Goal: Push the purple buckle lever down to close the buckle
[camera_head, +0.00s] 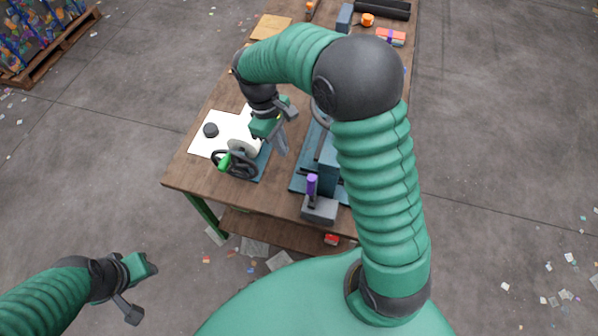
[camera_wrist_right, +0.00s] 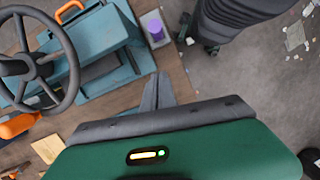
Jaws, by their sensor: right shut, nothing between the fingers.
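The purple buckle lever (camera_head: 312,185) stands upright on a grey block (camera_head: 320,209) at the near edge of the table. It also shows near the top of the right wrist view (camera_wrist_right: 155,30). My right gripper (camera_head: 281,146) is above the table, up and left of the lever in the head view and apart from it. Its fingers (camera_wrist_right: 157,90) are shut together with nothing between them. My left gripper (camera_head: 138,288) hangs off the table at the lower left, its fingers apart and empty.
A blue machine (camera_head: 328,175) stands just behind the lever, partly hidden by my right arm. A device with a black handwheel (camera_head: 234,164) and a white sheet (camera_head: 200,145) lie to the left. The wooden table (camera_head: 200,176) has free room at its near-left corner.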

